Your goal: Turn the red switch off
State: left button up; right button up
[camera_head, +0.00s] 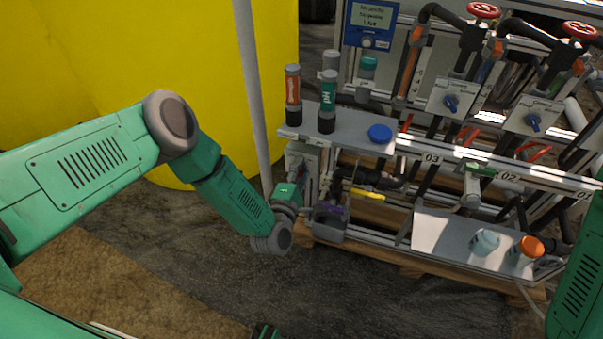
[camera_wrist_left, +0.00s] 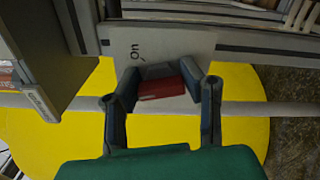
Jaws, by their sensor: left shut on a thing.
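The red switch (camera_wrist_left: 160,89) shows in the left wrist view on a pale plate marked "On" (camera_wrist_left: 135,50). My left gripper (camera_wrist_left: 165,82) has a dark finger on each side of the switch and is shut on it. In the head view my left gripper (camera_head: 298,194) is at the left end of the skid, against the side of a grey box (camera_head: 303,156). The switch itself cannot be made out in the head view, where the gripper and box cover it.
A shelf (camera_head: 350,131) above the gripper carries an orange-labelled bottle (camera_head: 293,90), a green-labelled bottle (camera_head: 327,105) and a blue cap (camera_head: 380,133). A grey pole (camera_head: 250,80) and a yellow tank (camera_head: 275,50) stand close to my left arm. Open floor lies in front.

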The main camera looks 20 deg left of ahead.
pick_arm(q)
jog(key=n+b, duration=0.1)
jog(key=n, duration=0.1)
jog(key=n+b, duration=0.1)
jog(key=n, duration=0.1)
jog(key=n+b, duration=0.1)
jog(key=shift+s+a+f+n, duration=0.2)
jog(key=shift+f+n, duration=0.1)
jog(key=shift+n, duration=0.1)
dwell(0.4)
jog(key=o, duration=1.2)
jog(key=shift+c, duration=0.2)
jog(key=shift+w+r, duration=0.1)
jog(key=shift+r, duration=0.1)
jog(key=s, duration=1.2)
jog(key=shift+a, duration=0.2)
